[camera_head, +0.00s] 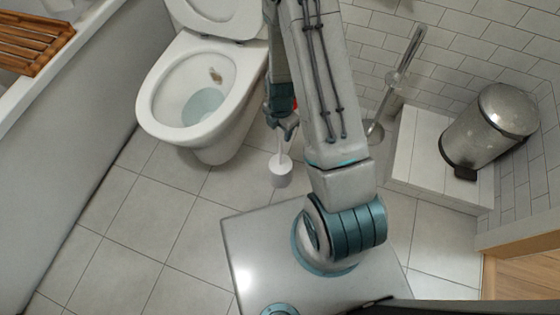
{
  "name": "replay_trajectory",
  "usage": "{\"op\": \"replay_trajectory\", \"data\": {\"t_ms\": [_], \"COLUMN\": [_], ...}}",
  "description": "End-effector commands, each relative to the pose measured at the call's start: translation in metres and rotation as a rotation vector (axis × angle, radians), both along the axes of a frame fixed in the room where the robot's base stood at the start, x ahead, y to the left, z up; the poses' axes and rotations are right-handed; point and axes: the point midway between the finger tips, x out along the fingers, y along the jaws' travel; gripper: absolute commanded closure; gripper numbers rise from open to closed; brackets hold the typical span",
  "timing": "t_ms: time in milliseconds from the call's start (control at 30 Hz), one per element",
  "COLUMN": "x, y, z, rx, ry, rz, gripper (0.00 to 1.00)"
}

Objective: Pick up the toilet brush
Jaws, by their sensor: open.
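The toilet brush is a white piece with a thin upright handle (280,145) and a rounded white base (281,174). It stands on the floor tiles, right of the toilet and in front of my base. My gripper (284,131) hangs from the arm directly above the brush, its dark teal fingers open. The handle's upper end reaches the fingers in the picture. I cannot tell whether it lies between them or only behind or below them. The arm hides part of this area.
The toilet (195,95) stands left of the gripper with its lid up. A thin metal stand (401,72) is to the right, near a white tiled step (412,150) bearing a metal pedal bin (488,128). A bathtub (75,120) lines the left. Front-left floor is clear.

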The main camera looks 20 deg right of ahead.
Motion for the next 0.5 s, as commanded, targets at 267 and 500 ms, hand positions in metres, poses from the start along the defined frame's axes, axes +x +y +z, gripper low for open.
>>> {"op": "replay_trajectory", "data": {"t_ms": [267,500], "x": [0.0001,0.0001], "y": [0.0,0.0], "z": [0.0007,0.0009], "rx": [0.0,0.0], "ry": [0.0,0.0], "rz": [0.0,0.001], "gripper": [0.78,1.0]}}
